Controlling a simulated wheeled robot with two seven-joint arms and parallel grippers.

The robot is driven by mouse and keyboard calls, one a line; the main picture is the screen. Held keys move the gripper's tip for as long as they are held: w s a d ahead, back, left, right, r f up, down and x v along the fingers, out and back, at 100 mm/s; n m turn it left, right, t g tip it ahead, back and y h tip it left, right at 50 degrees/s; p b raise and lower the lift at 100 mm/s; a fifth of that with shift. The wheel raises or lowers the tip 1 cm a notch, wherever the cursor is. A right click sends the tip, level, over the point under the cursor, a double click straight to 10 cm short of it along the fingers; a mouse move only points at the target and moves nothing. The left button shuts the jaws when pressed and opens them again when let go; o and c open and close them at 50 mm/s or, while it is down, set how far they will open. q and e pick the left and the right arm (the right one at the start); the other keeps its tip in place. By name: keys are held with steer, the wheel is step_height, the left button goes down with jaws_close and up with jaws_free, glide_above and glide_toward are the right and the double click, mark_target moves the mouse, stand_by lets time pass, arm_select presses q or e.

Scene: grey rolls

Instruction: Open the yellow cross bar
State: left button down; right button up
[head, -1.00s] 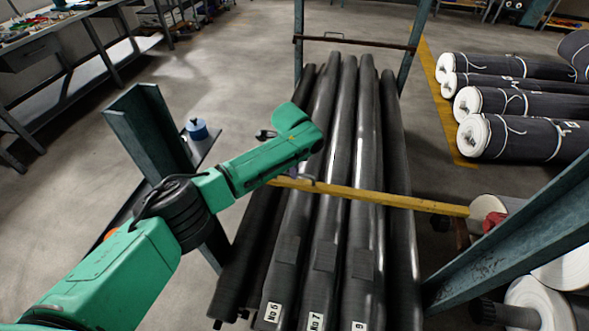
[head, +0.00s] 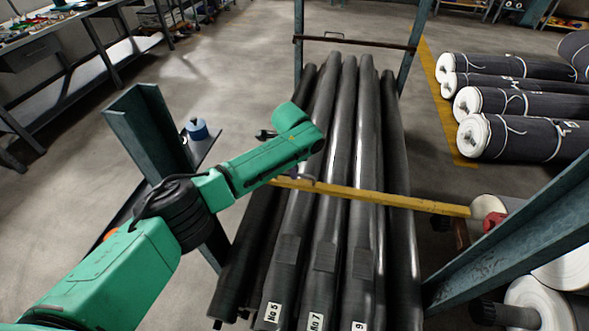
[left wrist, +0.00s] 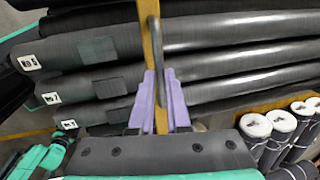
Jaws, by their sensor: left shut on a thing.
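The yellow cross bar (head: 400,200) lies across the black rolls, from near my left gripper to the red piece by the right post. It also shows in the left wrist view (left wrist: 153,50), running up between the purple fingers. A grey U-shaped handle (left wrist: 167,50) stands on the bar and shows in the head view (head: 307,179) too. My left gripper (left wrist: 161,105) is shut on this handle near the bar's left end. In the head view the gripper (head: 294,175) is mostly hidden behind my green forearm. My right gripper is not in view.
Long black rolls (head: 325,230) fill the rack under the bar. A teal post (head: 150,135) stands left, another (head: 520,240) right. A dark rear bar (head: 350,42) crosses the far end. Wrapped rolls (head: 525,138) lie right; a workbench (head: 60,45) stands far left.

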arm_select(q)
steer(key=shift+r, duration=0.1)
stand_by(0.3)
steer(key=shift+w+a+r+h+p, duration=0.1)
steer(key=shift+r+h+p, duration=0.05)
steer(key=shift+r+p, duration=0.25)
steer(key=shift+w+a+r+h+p, duration=0.15)
steer(key=shift+r+p, duration=0.15)
steer(key=shift+p, duration=0.15)
steer(key=a+r+h+p, duration=0.2)
steer(key=a+r+h, duration=0.1)
steer(key=r, duration=0.3)
steer(key=w+a+r+g+h+p, duration=0.1)
steer(key=a+r+h+p, duration=0.2)
steer(key=a+r, duration=0.2)
steer(key=shift+w+a+r+n, duration=0.2)
steer(key=shift+a+r+n, duration=0.1)
steer(key=shift+r, duration=0.5)
